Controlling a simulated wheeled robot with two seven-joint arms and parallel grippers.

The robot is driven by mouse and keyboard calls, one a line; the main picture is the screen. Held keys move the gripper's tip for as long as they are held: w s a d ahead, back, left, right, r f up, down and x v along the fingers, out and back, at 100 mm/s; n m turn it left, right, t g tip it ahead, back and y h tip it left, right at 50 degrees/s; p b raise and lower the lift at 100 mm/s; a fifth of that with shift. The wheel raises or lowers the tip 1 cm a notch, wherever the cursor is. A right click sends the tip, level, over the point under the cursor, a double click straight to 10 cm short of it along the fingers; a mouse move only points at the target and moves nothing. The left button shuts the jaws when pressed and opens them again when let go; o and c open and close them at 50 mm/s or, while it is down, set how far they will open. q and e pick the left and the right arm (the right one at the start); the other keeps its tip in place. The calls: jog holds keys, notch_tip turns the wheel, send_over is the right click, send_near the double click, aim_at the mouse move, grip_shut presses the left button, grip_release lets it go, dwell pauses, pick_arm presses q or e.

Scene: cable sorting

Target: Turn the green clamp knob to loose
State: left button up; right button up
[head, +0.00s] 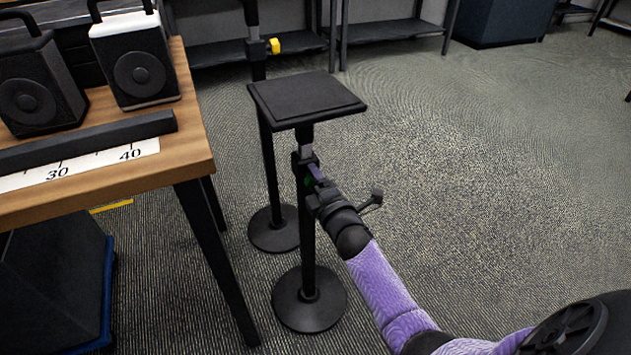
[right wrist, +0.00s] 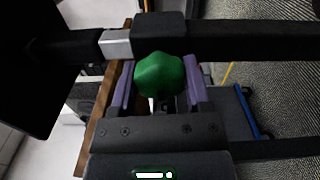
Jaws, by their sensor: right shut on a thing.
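The stand (head: 308,240) is upright on a round base. My left gripper is not in view.
A second stand with a yellow knob (head: 273,46) stands behind. A wooden table (head: 190,135) at the left carries two black speakers (head: 140,70), a dark bar and a number scale (head: 90,165). Carpet floor to the right is clear.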

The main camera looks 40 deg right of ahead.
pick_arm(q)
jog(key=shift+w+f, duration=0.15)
pick_arm(e)
jog(key=shift+n, duration=0.5)
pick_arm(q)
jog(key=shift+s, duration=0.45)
pick_arm(e)
jog(key=o, duration=1.3)
jog(key=shift+s+a+r, duration=0.1)
jog(key=shift+s+a, duration=0.05)
jog(key=shift+s, duration=0.2)
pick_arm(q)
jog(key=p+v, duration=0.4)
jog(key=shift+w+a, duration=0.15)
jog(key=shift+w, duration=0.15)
pick_arm(e)
jog(key=v, duration=0.9)
jog(key=shift+s, duration=0.1)
